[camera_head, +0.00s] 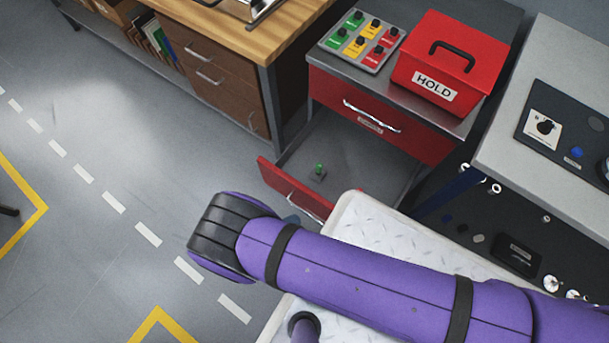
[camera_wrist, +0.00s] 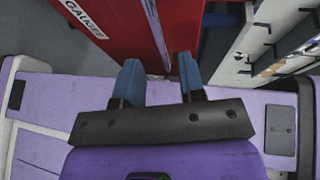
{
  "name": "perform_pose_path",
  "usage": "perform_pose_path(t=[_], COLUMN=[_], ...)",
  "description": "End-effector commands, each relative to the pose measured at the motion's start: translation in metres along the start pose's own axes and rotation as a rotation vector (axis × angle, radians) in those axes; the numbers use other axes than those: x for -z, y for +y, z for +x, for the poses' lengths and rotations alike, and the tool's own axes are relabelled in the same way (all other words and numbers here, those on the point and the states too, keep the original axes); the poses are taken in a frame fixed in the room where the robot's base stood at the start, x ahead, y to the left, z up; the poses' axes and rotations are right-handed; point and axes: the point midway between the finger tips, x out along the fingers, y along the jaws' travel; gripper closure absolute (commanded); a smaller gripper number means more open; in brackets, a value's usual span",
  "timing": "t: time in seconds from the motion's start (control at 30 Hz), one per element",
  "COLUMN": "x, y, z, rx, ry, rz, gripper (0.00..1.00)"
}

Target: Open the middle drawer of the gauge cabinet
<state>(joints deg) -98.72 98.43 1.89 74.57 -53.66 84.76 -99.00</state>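The gauge cabinet (camera_head: 323,65) has red drawers under a grey top. Its upper drawer (camera_head: 372,116) is shut. The drawer (camera_head: 285,187) below it is pulled out, with a small green-topped piece (camera_head: 318,172) inside. In the wrist view a red drawer front (camera_wrist: 110,20) with a white "GAUGES" label (camera_wrist: 83,17) and a silver bar handle (camera_wrist: 154,30) is just ahead. My gripper (camera_wrist: 160,80) is open, its two blue fingers apart on either side of the handle's near end, with no clear contact. In the head view my purple arm hides most of the gripper and the cabinet's lower part.
A wooden-topped bench (camera_head: 230,28) is at left, a grey table (camera_head: 545,100) at right.

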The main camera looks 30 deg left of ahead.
Motion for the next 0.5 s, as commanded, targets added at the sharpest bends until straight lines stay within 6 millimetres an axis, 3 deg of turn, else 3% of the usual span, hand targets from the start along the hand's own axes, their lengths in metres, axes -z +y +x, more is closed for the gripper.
perform_pose_path(t=[0.2,0.5], x=[0.000,0.000], y=[0.001,0.000], z=[-0.033,-0.046], rx=[-0.001,0.001], ry=[-0.001,0.000], rz=[0.000,0.000], gripper=[0.63,0.63])
